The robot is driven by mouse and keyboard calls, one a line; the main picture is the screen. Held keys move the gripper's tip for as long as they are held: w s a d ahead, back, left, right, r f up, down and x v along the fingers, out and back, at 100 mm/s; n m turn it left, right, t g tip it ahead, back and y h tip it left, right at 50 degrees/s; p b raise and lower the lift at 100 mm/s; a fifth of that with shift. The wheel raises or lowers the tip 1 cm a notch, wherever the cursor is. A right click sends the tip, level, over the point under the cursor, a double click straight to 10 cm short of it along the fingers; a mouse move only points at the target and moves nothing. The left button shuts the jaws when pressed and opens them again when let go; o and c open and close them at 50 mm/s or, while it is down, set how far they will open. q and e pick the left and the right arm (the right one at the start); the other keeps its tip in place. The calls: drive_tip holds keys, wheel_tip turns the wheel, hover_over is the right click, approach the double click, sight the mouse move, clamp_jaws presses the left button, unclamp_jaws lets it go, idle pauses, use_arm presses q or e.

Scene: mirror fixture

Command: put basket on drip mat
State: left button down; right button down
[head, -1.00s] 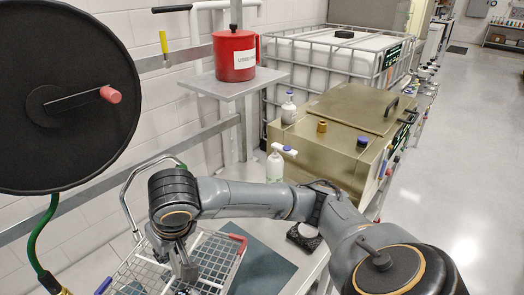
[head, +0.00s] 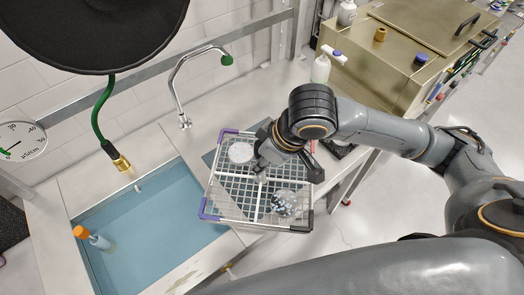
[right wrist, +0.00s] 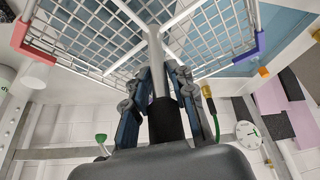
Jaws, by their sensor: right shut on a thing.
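The wire basket (head: 262,205) has a white cross divider and purple, black and red corner pieces. My right gripper (head: 260,172) is shut on its central post; the right wrist view shows the post between the fingers (right wrist: 157,82) and the basket mesh (right wrist: 95,35) beyond. The basket holds a pale round disc (head: 240,152) and a speckled round thing (head: 283,203). A dark blue-grey drip mat (head: 209,158) shows past the basket's far left edge, mostly hidden behind it. I cannot tell whether the basket touches it. My left gripper is not in view.
A blue-lined sink (head: 150,235) lies left of the basket, with a tap (head: 182,90) behind and an orange-topped item (head: 92,237) in it. A spray bottle (head: 321,68) and a gold-coloured box (head: 405,60) stand at the back right. The counter's front edge is near the basket.

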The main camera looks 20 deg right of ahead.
drive_tip(key=w+d+f, duration=0.1)
drive_tip(key=w, duration=0.1)
drive_tip(key=w+f+p, duration=0.1)
drive_tip(key=w, duration=0.2)
drive_tip(key=w+d+f, duration=0.1)
drive_tip(key=w, duration=0.1)
drive_tip(key=shift+w+d+f+p, duration=0.1)
drive_tip(key=shift+w+d+p, duration=0.2)
drive_tip(key=shift+w, duration=0.1)
drive_tip(key=shift+w+d+f+p, duration=0.2)
drive_tip(key=shift+w+f, duration=0.55)
drive_tip(key=shift+f, duration=0.75)
drive_tip(key=shift+w+d+f+p, duration=0.25)
drive_tip(key=shift+w+f, duration=0.45)
drive_tip(key=shift+f, duration=0.8)
drive_tip(key=shift+w+d+f+p, duration=0.2)
drive_tip(key=shift+w+f, duration=0.55)
drive_tip(key=shift+f, duration=0.9)
drive_tip(key=c, duration=1.1)
unclamp_jaws()
drive_tip(key=shift+s, duration=0.1)
drive_tip(key=b+v, duration=0.1)
drive_tip(key=v, duration=1.1)
drive_tip(key=shift+a, duration=0.1)
